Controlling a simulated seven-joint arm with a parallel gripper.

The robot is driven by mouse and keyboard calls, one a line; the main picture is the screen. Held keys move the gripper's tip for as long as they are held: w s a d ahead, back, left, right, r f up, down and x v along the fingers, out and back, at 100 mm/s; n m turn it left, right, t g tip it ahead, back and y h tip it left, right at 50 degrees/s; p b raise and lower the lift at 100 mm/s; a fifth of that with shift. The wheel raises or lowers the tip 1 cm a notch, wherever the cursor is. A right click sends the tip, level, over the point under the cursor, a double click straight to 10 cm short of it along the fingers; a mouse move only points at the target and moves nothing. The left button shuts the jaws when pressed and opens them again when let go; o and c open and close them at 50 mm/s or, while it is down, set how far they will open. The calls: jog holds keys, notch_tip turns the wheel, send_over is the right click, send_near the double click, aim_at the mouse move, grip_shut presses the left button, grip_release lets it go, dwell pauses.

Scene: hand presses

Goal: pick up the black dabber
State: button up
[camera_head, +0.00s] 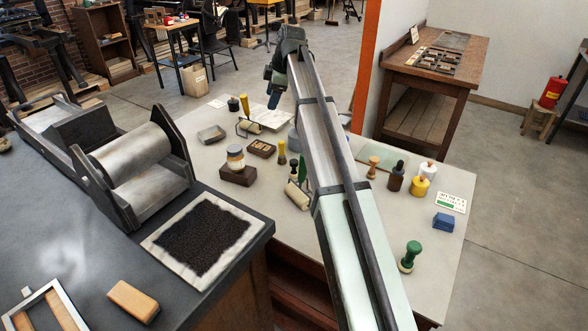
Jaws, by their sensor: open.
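My gripper (273,101) hangs at the far end of my arm, above the far part of the pale table (330,240). Its jaws are small in this view; it is open, and I see nothing held in it. A small dark upright piece (294,169) stands mid-table, close to my arm's left edge; it may be the black dabber, but its shape is unclear. Another short dark piece (233,104) stands at the table's far left, left of my gripper. I cannot tell for certain which is the dabber. My arm hides a strip of the table.
Yellow-handled tools (282,152), a roller (297,194), a jar on a block (236,158) and a tray (211,134) stand left of my arm. A brown bottle (396,177), a yellow pot (419,187) and a green-handled piece (410,256) stand right. A press (130,160) is at left.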

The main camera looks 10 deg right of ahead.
jog(key=s+d+f+g+h, duration=0.2)
jog(key=s+d+f, duration=0.1)
jog(key=f, duration=0.3)
jog(key=s+d+f+g+h, duration=0.1)
jog(key=s+d+f, duration=0.1)
jog(key=s+f, duration=0.3)
send_over(294, 168)
jog(key=shift+n, duration=0.4)
jog(key=f, duration=0.8)
jog(key=shift+w, duration=0.35)
jog(key=shift+f, duration=3.35)
jog(key=shift+c, duration=0.4)
jog(key=c, duration=1.1)
jog(key=shift+r, duration=0.1)
